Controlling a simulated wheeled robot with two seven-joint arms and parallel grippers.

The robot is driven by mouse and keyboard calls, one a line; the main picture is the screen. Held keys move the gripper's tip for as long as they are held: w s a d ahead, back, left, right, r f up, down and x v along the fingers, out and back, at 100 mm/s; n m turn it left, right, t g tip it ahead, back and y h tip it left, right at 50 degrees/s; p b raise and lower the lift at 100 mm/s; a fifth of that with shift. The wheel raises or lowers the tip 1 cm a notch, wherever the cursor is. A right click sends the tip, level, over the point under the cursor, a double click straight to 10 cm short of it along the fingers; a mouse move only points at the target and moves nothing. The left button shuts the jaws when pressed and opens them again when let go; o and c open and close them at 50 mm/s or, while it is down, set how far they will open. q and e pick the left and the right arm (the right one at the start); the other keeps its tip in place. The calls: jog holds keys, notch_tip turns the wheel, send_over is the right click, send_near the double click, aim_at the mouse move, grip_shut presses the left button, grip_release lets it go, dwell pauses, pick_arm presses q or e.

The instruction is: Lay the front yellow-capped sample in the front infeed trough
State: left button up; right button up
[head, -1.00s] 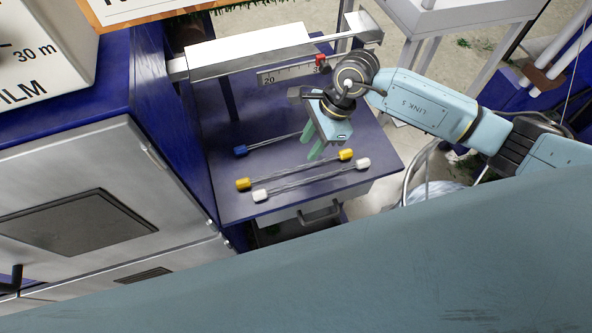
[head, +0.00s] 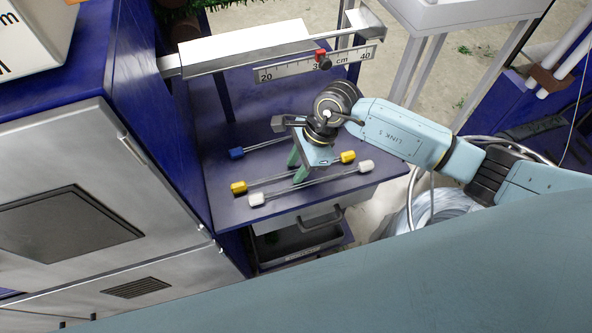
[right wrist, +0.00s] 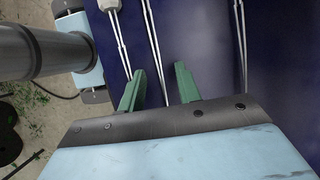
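The yellow-capped sample, a pair of thin wires with a yellow cap at each end (head: 238,188), lies on the blue table between a white-capped and a blue-capped sample. My right gripper (head: 297,172) is low over its middle, fingers pointing down. In the right wrist view the green fingers (right wrist: 160,88) are apart, and the sample's wires (right wrist: 154,42) run between them without visible contact on either side. A metal channel (head: 357,26) sticks out right of the white-topped housing at the back; I cannot tell whether it is the front infeed trough. My left gripper is out of view.
The white-capped sample (head: 310,184) lies close in front, the blue-capped one (head: 265,146) behind. A ruler (head: 290,72) with a red stop (head: 322,59) hangs over the table's back. A blue-sided metal cabinet (head: 60,200) stands left.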

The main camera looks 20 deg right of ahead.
jog(key=shift+f, duration=0.15)
grip_shut()
